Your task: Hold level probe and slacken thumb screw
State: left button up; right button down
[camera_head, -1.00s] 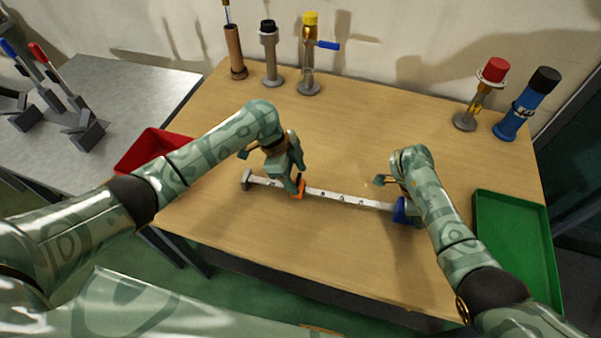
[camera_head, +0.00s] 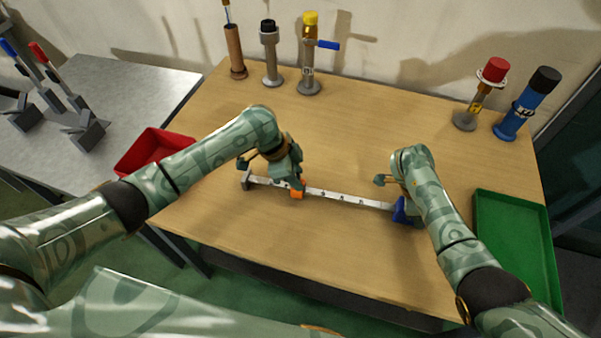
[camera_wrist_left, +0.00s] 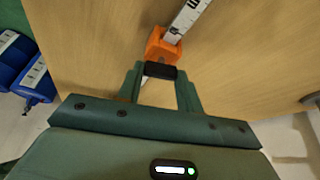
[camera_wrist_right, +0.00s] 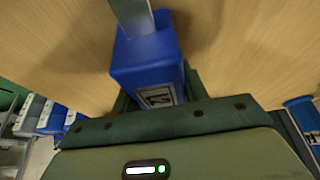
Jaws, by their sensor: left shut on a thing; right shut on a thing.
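The level probe is a long pale graduated strip (camera_head: 345,198) lying across the table, with a grey end piece (camera_head: 246,181) at its left and a blue block (camera_head: 400,211) at its right. An orange slider (camera_head: 297,195) sits on the strip and also shows in the left wrist view (camera_wrist_left: 163,46). My left gripper (camera_head: 296,184) is shut on the black thumb screw (camera_wrist_left: 161,71) at the slider. My right gripper is shut on the blue block, which fills the middle of the right wrist view (camera_wrist_right: 148,68); its fingertips are mostly hidden behind the block.
A green tray (camera_head: 483,236) lies to the right and a red bin (camera_head: 124,163) to the left. Several upright instruments stand along the back, including a blue cylinder (camera_head: 518,115) and a copper tube (camera_head: 235,50). The table middle behind the probe is clear.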

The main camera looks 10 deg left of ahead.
pick_arm(q)
jog(key=n+t, duration=0.1)
jog(key=n, duration=0.2)
jog(key=n+t+y, duration=0.1)
jog(key=n, duration=0.3)
jog(key=shift+s+d, duration=0.15)
jog(key=shift+s, duration=0.05)
jog(key=n+y, duration=0.1)
jog(key=n, duration=0.1)
jog(key=n+t+y, duration=0.1)
jog(key=n, duration=0.2)
jog(key=shift+d+r+n, duration=0.1)
jog(key=shift+d+n, duration=0.1)
jog(key=shift+n, duration=0.1)
jog(key=shift+n+y, duration=0.6)
jog(key=shift+n, duration=0.6)
jog(key=o, duration=1)
jog(key=v, duration=1.2)
jog(key=shift+s, duration=0.15)
